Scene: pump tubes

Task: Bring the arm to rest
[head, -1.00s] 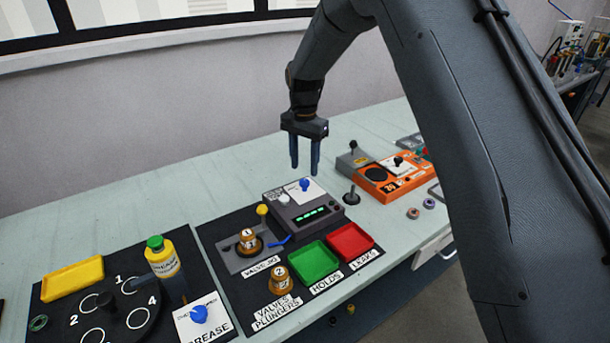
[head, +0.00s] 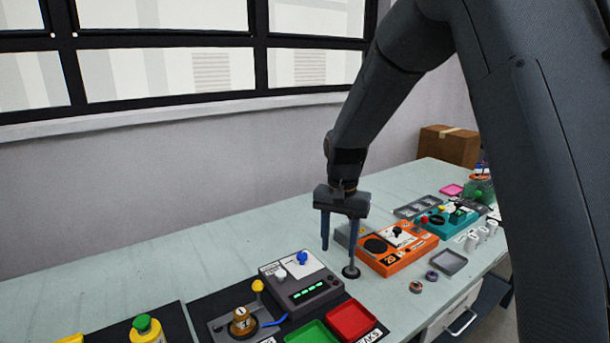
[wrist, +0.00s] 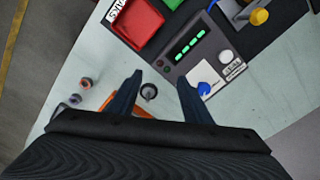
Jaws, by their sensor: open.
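My gripper (head: 340,230) is open and empty, pointing down above the workbench (head: 150,268). Its two dark fingers are apart with nothing between them. It also shows in the wrist view (wrist: 158,82), where a small dark knob on a round base (wrist: 149,92) appears between the fingers, below them. In the head view this knobbed post (head: 351,271) stands beside the orange device (head: 400,250), partly hidden behind a finger. The fingers appear above the bench; whether they touch anything cannot be told exactly.
A grey device with a green display (head: 300,278) and a blue knob stands left of my gripper. Red (head: 351,320) and green (head: 312,334) trays lie in front. A teal device (head: 447,220), grey tray (head: 449,262) and cardboard box (head: 449,145) are to the right. The back-left bench is clear.

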